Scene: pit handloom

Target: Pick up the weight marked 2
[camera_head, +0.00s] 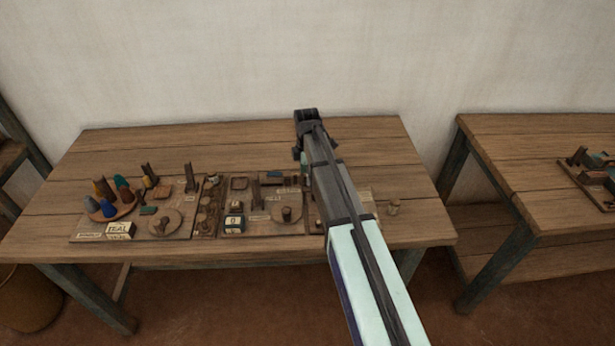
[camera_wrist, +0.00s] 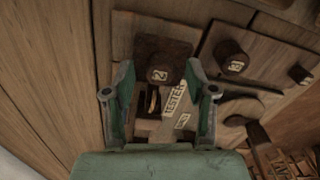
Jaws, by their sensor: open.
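In the wrist view, a dark brown wooden piece with a pale tag that seems to read 2 (camera_wrist: 160,58) lies just beyond and between my fingertips. My gripper (camera_wrist: 158,84) is open, with one green finger on each side and nothing held. I cannot tell how far above the piece the fingertips are. In the head view, my arm crosses the right part of the table and hides this piece; only a little of my gripper (camera_head: 303,157) shows beneath the wrist.
A dark knob with a pale tag (camera_wrist: 234,61) and another tagged knob (camera_wrist: 299,74) stand right of it. A label reading TESTER (camera_wrist: 176,97) lies between my fingers. Boards with cones, posts and discs fill the table's (camera_head: 120,150) left and middle. The back strip is clear.

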